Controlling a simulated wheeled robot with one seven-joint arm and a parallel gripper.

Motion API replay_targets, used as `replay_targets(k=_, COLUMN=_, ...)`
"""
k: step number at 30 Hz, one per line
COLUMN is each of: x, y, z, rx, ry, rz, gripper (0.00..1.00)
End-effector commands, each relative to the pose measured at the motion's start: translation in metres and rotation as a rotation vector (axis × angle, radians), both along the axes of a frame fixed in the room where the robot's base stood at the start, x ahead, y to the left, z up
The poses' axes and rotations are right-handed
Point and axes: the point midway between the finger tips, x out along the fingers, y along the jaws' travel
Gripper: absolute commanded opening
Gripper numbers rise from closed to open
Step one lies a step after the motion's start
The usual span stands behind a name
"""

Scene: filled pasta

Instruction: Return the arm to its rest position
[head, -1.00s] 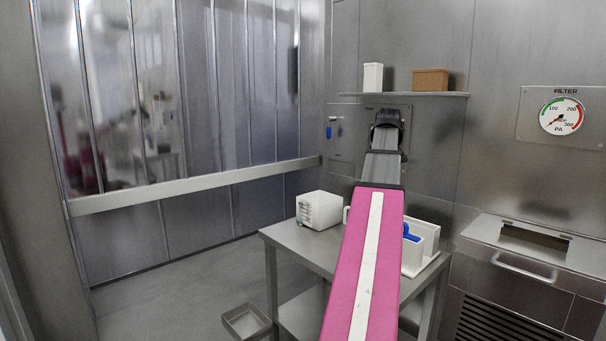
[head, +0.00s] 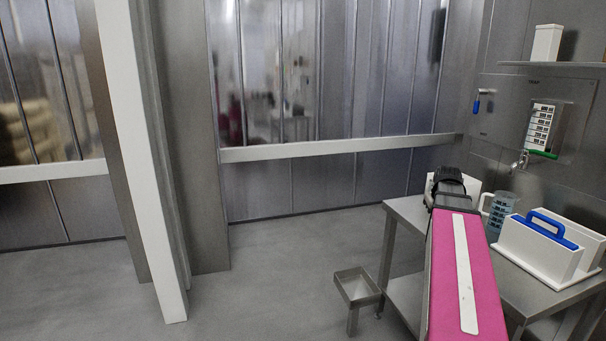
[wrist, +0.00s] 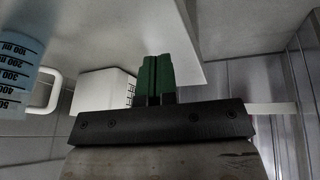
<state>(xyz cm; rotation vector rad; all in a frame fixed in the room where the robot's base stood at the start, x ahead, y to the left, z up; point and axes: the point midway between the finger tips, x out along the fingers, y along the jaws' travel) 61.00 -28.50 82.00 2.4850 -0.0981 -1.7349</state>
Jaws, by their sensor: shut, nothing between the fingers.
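My arm is pink with a white stripe and reaches out low over the steel table (head: 404,212) in the head view. Its dark far end is above the table's back left part, and the fingers are not clear there. In the wrist view my gripper (wrist: 156,80) has its two green fingers together, with nothing between them. A white box (wrist: 100,95) with dark markings is beyond the fingers, to their left. In the head view this box (head: 472,186) is partly hidden behind my arm.
A bluish measuring jug (head: 501,208) and a white caddy with a blue handle (head: 540,247) stand on the table right of my arm. A wall tap (head: 522,160) is above them. The floor farther left is clear.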

Motion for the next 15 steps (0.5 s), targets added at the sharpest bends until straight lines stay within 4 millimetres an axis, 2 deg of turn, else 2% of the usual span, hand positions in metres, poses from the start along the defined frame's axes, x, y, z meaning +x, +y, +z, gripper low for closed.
replay_targets(k=1, x=-0.004, y=0.024, z=-0.021, rx=0.016, ry=0.022, rz=0.005, gripper=0.0)
replay_targets(k=3, x=-0.008, y=0.051, z=-0.046, rx=0.036, ry=0.048, rz=0.004, gripper=0.0)
replay_targets(k=8, x=-0.023, y=0.112, z=-0.099, rx=0.076, ry=0.112, rz=-0.001, gripper=0.0)
replay_targets(k=15, x=-0.063, y=0.197, z=-0.171, rx=0.113, ry=0.216, rz=-0.01, gripper=0.0)
